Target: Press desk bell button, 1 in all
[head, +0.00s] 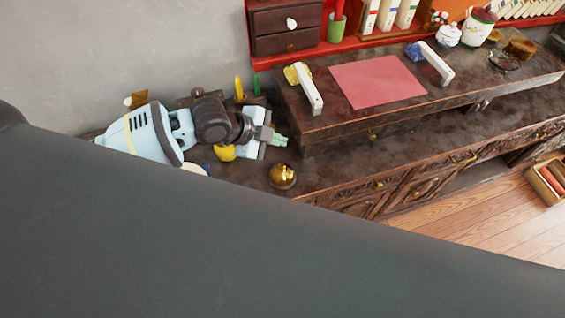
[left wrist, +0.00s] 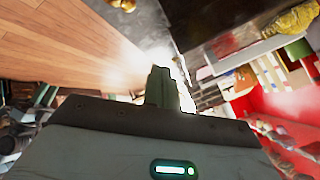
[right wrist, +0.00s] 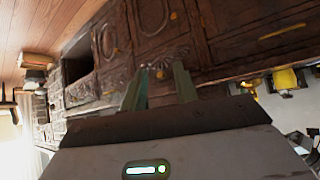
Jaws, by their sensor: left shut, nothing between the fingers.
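The desk bell (head: 282,176) is a round, shiny gold dome on the dark wooden desk, near its front left part in the head view. Its button is too small to make out clearly. My left gripper (head: 280,140) is shut and empty, with pale green fingertips just above the bell in the picture and apart from it. The shut left fingers also show in the left wrist view (left wrist: 161,88); I cannot pick out the bell there. My right gripper (right wrist: 158,88) is open and empty, its fingers toward the carved desk front.
A raised dark shelf (head: 330,122) with white handle-like pieces and a pink mat (head: 377,82) stands right of my left gripper. A yellow object (head: 224,153) lies under the left wrist. My dark body part covers the lower head view. An open box (head: 547,183) sits on the floor.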

